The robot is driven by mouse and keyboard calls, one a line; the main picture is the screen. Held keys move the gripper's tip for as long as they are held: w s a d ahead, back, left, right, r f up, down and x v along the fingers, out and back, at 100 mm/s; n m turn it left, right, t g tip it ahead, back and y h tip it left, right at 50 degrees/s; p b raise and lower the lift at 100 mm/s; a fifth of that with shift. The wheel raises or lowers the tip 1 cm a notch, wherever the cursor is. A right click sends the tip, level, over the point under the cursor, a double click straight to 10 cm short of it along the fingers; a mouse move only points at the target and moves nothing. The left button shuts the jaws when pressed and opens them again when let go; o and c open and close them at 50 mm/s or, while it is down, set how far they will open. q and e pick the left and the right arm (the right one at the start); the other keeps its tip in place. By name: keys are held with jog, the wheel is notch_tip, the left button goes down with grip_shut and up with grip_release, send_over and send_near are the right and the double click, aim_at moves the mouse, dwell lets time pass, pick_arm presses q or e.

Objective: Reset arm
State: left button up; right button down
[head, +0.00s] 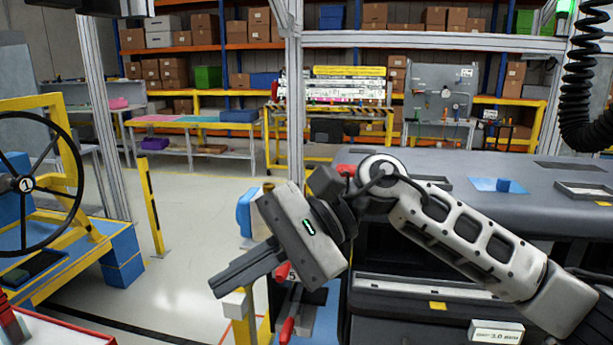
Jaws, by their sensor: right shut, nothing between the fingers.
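My right arm (470,240) comes in from the lower right and reaches across the front of the dark dashboard module (470,170). My right gripper (222,287) is at the arm's end, left of the module, with its fingers pointing down and left. The fingers are shut together with nothing seen between them. The gripper body hides part of what lies behind it, including a yellow post and red-handled items (287,328). My left gripper is not in view.
A steering wheel (28,183) on a yellow and blue frame stands at the left. A metal upright (293,100) rises behind the gripper. A blue block (503,185) sits on the module top. Open floor (190,240) lies left of the gripper. Shelves with boxes line the back.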

jog(key=w+d+f+n+t, duration=0.45)
jog(key=f+n+t, duration=0.35)
jog(key=n+t, duration=0.4)
jog(key=w+d+f+n+t, duration=0.3)
jog(key=d+f+n+t, duration=0.4)
jog(key=n+t, duration=0.5)
jog(key=s+d+f+m+g+h, duration=0.3)
jog(key=s+f+m, duration=0.5)
jog(key=f, duration=0.5)
jog(key=s+d+f+m+g+h, duration=0.4)
jog(key=s+d+f+m+h, duration=0.2)
jog(key=f, duration=0.7)
jog(key=s+d+m, duration=0.2)
jog(key=m, duration=0.1)
jog(key=shift+h, duration=0.3)
